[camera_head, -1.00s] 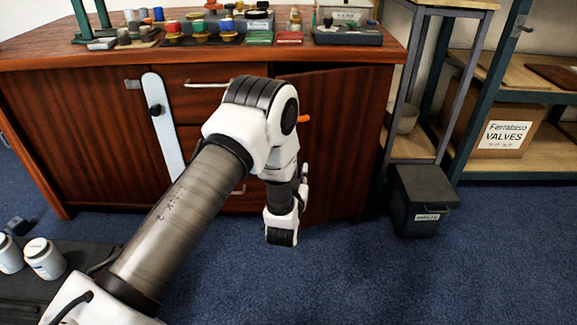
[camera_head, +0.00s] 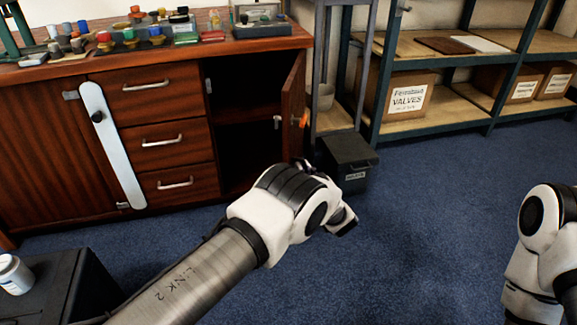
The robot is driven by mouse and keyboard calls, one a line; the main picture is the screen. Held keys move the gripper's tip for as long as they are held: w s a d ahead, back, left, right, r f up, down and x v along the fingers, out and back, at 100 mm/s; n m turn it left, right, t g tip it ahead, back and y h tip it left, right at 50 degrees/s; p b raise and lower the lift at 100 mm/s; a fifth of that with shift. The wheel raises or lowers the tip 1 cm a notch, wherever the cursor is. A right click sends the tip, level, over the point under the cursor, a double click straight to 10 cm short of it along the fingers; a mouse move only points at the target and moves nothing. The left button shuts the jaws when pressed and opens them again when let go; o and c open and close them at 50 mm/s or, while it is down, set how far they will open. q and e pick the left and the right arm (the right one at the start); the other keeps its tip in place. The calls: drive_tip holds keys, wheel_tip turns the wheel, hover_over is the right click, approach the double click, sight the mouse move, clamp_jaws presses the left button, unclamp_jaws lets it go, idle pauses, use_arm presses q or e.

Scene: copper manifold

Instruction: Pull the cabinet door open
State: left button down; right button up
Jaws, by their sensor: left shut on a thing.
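The cabinet door (camera_head: 291,95) is dark reddish wood and stands swung well out, seen nearly edge-on at the right of the cabinet. The dark compartment (camera_head: 240,95) behind it is exposed, with a shelf inside. An orange piece (camera_head: 303,121) sticks out near the door's free edge. My left gripper (camera_head: 304,166) is low by the door's lower end, mostly hidden behind my own wrist. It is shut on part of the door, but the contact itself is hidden. My right arm shows at the right edge; its gripper is out of view.
Drawers (camera_head: 163,138) and a pale vertical bar (camera_head: 112,145) are left of the open compartment. A dark lidded bin (camera_head: 347,160) stands on the floor close to the door's right. Shelving (camera_head: 455,110) is behind. Blue carpet is clear in front at right.

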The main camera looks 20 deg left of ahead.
use_arm(q)
drive_tip(key=shift+w+d+n+g+y+p, duration=0.2)
drive_tip(key=shift+d, duration=0.25)
drive_tip(key=shift+w+d+n+g+y+p, duration=0.15)
drive_tip(key=shift+d+n+g+y, duration=0.05)
drive_tip(key=shift+d, duration=0.25)
drive_tip(key=shift+r, duration=0.1)
drive_tip(key=c, duration=1.2)
unclamp_jaws()
